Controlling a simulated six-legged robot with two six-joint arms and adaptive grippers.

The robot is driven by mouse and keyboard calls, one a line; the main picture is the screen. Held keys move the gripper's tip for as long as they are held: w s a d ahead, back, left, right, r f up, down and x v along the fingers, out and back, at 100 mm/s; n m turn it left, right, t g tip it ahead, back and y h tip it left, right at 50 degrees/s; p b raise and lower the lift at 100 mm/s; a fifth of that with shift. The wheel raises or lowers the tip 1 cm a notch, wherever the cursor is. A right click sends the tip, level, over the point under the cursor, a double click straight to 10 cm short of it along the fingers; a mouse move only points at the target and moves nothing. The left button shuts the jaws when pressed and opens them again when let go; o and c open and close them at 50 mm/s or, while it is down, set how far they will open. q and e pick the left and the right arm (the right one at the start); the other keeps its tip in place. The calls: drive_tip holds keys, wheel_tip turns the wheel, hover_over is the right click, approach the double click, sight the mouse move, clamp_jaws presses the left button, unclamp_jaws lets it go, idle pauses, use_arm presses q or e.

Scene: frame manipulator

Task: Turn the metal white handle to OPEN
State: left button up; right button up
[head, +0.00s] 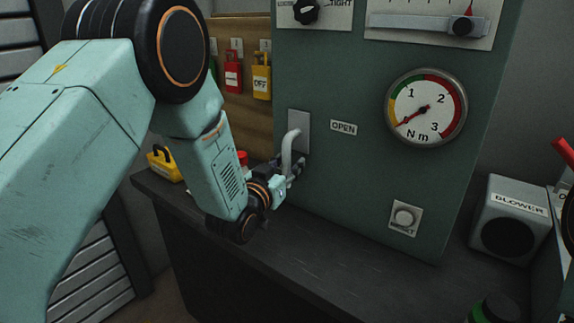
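The white metal handle (288,150) sits on a grey plate (300,128) on the green panel (360,180). It is curved and hangs roughly upright, bending down from the plate. The OPEN label (343,127) is on the panel to the right of the handle. My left gripper (294,169) is at the lower end of the handle, its dark fingers close to or touching it. I cannot tell whether the fingers are closed around the handle. My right gripper is not in view.
A Nm gauge (426,108) and a RESET button (404,217) are on the panel. A BLOWER box (509,218) stands at the right. Padlocks (261,82) hang behind my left arm. The dark bench top (350,254) is clear in front of the panel.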

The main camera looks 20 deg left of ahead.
use_arm(q)
drive_tip(key=shift+a, duration=0.15)
drive_tip(key=c, duration=0.3)
drive_tip(key=shift+s+r, duration=0.1)
drive_tip(key=shift+s, duration=0.05)
drive_tip(key=shift+c, duration=1.4)
clamp_jaws()
drive_tip(key=shift+d, duration=0.2)
